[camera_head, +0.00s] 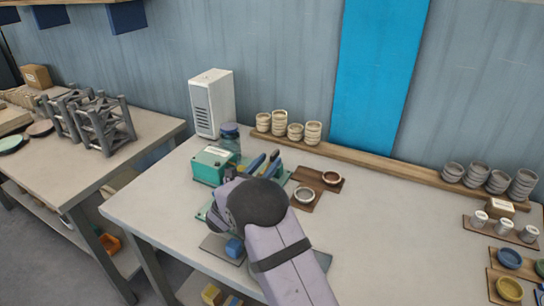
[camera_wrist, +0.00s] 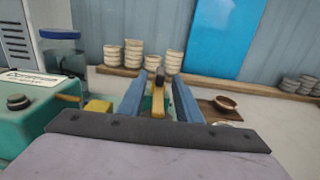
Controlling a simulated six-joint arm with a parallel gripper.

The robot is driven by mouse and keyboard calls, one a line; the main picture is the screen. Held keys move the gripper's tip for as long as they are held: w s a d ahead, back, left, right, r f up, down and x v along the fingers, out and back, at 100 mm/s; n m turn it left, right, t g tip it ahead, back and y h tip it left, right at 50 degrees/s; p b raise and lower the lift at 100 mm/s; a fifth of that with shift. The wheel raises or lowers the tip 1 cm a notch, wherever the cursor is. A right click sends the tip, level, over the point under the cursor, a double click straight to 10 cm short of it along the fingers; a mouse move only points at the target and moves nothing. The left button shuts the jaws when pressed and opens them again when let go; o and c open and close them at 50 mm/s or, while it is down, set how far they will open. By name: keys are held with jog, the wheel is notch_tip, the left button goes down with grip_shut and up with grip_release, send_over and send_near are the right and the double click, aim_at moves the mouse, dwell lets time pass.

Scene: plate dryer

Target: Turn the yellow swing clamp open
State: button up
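The yellow swing clamp (camera_wrist: 158,104) shows in the wrist view as a narrow yellow bar with a dark upper end. My gripper (camera_wrist: 160,77) has its two blue fingers on either side of the bar, with gaps visible between, so it is open around it and not closed on it. In the head view my gripper (camera_head: 267,158) is over the right side of the green dryer (camera_head: 212,164), and my wrist hides much of the area below. The dryer's green housing (camera_wrist: 30,125) fills the left of the wrist view. A small yellow block (camera_wrist: 98,106) lies beside the left finger.
A jar with a blue lid (camera_head: 230,136) stands behind the dryer. A brown board (camera_head: 318,181) with two small bowls lies to its right. Stacked cups (camera_head: 295,131) line the wooden ledge at the back. The table's middle right (camera_head: 390,225) is clear.

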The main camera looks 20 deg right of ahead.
aim_at(271, 159)
jog(key=shift+p+x, duration=0.3)
jog(key=shift+x, duration=1.25)
grip_shut()
